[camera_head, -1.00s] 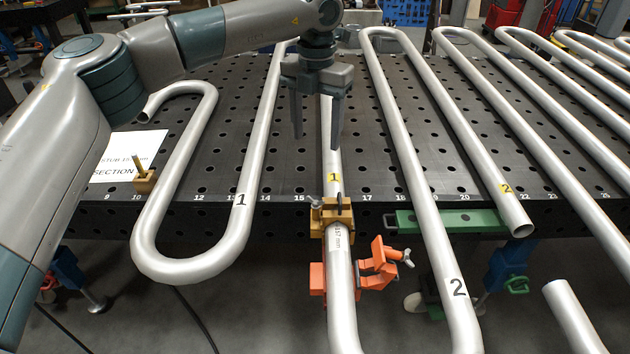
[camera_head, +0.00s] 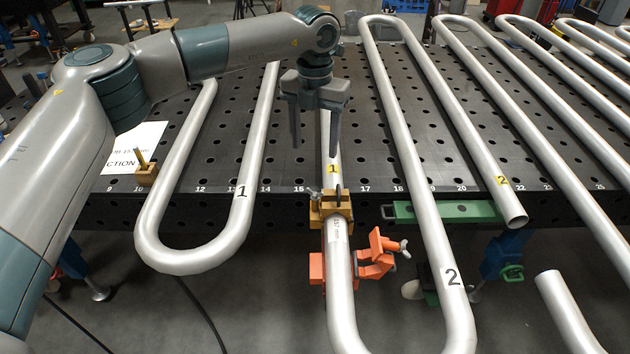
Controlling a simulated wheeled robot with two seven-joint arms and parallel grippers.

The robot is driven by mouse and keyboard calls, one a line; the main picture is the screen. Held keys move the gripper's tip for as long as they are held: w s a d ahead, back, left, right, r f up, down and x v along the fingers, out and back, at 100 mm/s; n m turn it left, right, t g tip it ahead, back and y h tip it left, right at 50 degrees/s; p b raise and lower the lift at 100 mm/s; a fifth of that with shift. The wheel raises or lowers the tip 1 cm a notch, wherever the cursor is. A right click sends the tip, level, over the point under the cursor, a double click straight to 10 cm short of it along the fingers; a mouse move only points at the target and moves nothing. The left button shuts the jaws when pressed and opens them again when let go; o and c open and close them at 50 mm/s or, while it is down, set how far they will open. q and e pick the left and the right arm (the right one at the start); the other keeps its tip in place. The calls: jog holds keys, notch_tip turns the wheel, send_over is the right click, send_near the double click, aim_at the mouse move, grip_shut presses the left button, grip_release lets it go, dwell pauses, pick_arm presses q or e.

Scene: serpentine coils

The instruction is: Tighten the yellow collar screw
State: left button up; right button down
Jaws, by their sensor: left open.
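The yellow collar (camera_head: 330,206) sits around the silver tube labelled 1 (camera_head: 339,262) at the front edge of the table. A small screw handle (camera_head: 314,193) shows at its upper left, and a dark loop stands on its top right. My left gripper (camera_head: 315,143) points down above and behind the collar, over the tube. My right gripper is not in view.
An orange clamp (camera_head: 376,256) is beside the tube below the collar. A green bar (camera_head: 446,211) lies along the table edge. Bent silver tubes (camera_head: 408,150) cross the black perforated table (camera_head: 284,172). A small brass block (camera_head: 146,174) stands near a white paper sign (camera_head: 125,146).

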aim_at(315, 190)
pick_arm(q)
notch_tip(315, 190, down, 12)
jog(key=p, duration=0.5)
jog(key=shift+f, duration=0.8)
jog(key=shift+c, duration=0.4)
jog(key=c, duration=1)
